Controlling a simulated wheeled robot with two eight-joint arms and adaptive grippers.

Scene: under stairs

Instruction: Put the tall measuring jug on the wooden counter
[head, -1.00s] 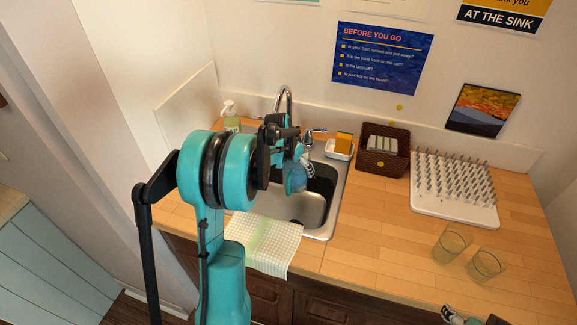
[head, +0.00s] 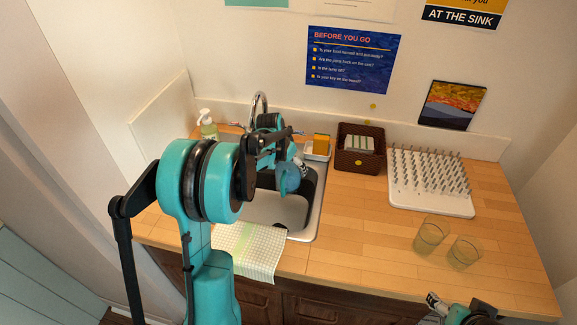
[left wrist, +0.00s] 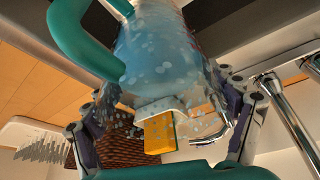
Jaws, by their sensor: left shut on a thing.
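The tall measuring jug (left wrist: 155,55) is a translucent bluish vessel with a teal handle, large in the left wrist view. My left gripper (left wrist: 165,115) is shut on it, with a finger on each side. In the head view the jug (head: 289,181) shows small and partly hidden below my left gripper (head: 284,158), over the sink. The wooden counter (head: 370,230) has a wide bare stretch right of the sink. My right gripper (head: 455,312) is at the bottom edge, partly cut off; its fingers are unclear.
The sink (head: 311,215) has a tap (head: 262,103) behind it and a checked cloth (head: 250,250) over its front edge. A sponge dish (head: 318,150), brown basket (head: 360,163) and white peg rack (head: 430,200) line the back. Two glasses (head: 430,236) (head: 464,253) stand front right.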

